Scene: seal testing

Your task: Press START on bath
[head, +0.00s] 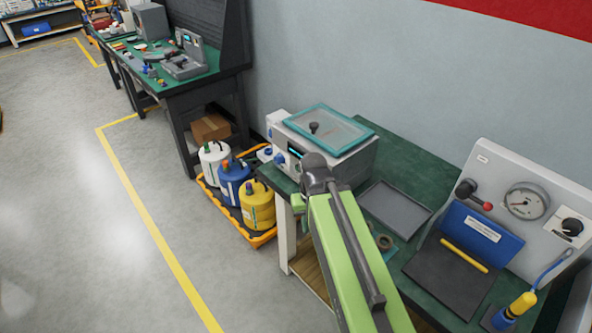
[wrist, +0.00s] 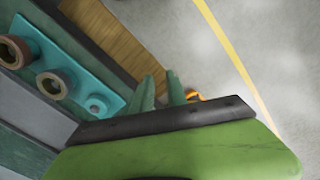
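The bath (head: 345,160) is a pale box with a teal-framed clear lid (head: 328,128) and dark lid knob. It stands at the left end of the green bench. Its front panel has a small lit display (head: 295,153) and blue knobs; I cannot make out a START button. My green arm reaches up in front of the bath and hides part of its lower front. My gripper (wrist: 163,84) shows in the wrist view with two greenish fingers apart and nothing between them. The bath is not seen in the wrist view.
A grey tray (head: 395,208) lies right of the bath; a gauge panel (head: 530,190) stands further right. A teal plate with round fittings (wrist: 75,75) is left in the wrist view. Several jugs sit in an orange floor tray (head: 263,238). The floor at left is clear.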

